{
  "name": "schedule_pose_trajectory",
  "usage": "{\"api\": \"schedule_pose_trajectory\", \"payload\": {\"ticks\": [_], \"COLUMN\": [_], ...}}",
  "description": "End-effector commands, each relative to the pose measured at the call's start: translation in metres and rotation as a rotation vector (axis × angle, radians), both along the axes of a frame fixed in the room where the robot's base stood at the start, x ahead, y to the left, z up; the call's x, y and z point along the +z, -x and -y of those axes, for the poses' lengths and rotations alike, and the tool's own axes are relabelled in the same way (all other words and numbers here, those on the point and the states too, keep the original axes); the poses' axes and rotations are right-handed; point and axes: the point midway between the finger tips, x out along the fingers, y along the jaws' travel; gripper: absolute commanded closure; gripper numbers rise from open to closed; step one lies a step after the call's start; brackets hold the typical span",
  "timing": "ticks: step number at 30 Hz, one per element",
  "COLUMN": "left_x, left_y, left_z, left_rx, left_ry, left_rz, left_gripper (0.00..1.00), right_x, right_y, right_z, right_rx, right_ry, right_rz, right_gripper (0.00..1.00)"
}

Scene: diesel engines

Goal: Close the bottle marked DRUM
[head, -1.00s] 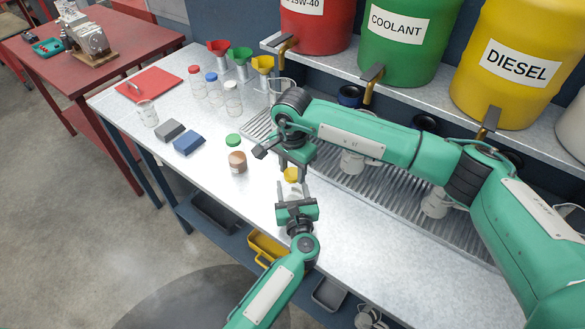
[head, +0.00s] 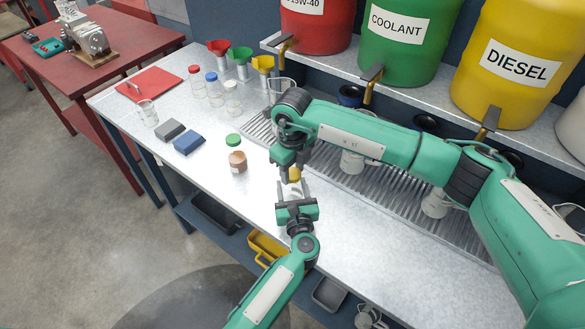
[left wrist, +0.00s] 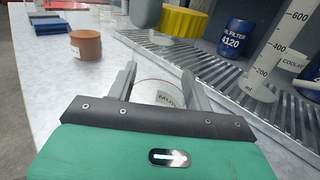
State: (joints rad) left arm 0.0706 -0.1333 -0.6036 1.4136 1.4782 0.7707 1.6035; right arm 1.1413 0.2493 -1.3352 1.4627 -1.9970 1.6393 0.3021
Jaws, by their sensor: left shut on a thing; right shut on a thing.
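The yellow cap (head: 295,175) is between the fingers of my right gripper (head: 292,177), which is shut on it. The cap also shows large at the top of the left wrist view (left wrist: 182,21). My left gripper (head: 294,192) is shut on a clear bottle, just below the cap in the head view. In the left wrist view the bottle (left wrist: 160,92) is between my left fingers (left wrist: 158,88), and its label shows only part of a word, letters like "MU". The cap is above the bottle; I cannot tell whether they touch.
A brown jar (head: 238,162) and a green cap (head: 233,140) are to the left. Blue (head: 188,143) and grey (head: 170,130) blocks lie farther left. Several clear bottles and funnels stand behind. A ribbed drip tray (head: 390,193) runs along the back right, beneath the drum shelf.

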Motion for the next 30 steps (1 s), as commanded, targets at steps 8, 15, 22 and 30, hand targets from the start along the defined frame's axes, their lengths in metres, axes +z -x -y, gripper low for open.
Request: {"api": "schedule_pose_trajectory", "payload": {"ticks": [8, 15, 22, 30], "left_x": [0.0, 0.0, 0.0, 0.0], "left_y": [0.0, 0.0, 0.0, 0.0], "left_z": [0.0, 0.0, 0.0, 0.0], "left_rx": [0.001, 0.0, 0.0, 0.0], "left_ry": [0.0, 0.0, 0.0, 0.0], "left_rz": [0.0, 0.0, -0.001, -0.001], "left_gripper": [1.0, 1.0, 1.0, 1.0], "right_x": [0.0, 0.0, 0.0, 0.013], "right_y": [0.0, -0.001, 0.0, -0.001], "right_z": [0.0, 0.0, 0.0, 0.0], "right_rx": [-0.43, -0.439, -0.438, -0.436], "right_ry": [0.0, 0.0, 0.0, -0.002], "right_rz": [0.001, 0.001, 0.001, 0.002], "right_gripper": [0.86, 0.45, 0.33, 0.33]}}
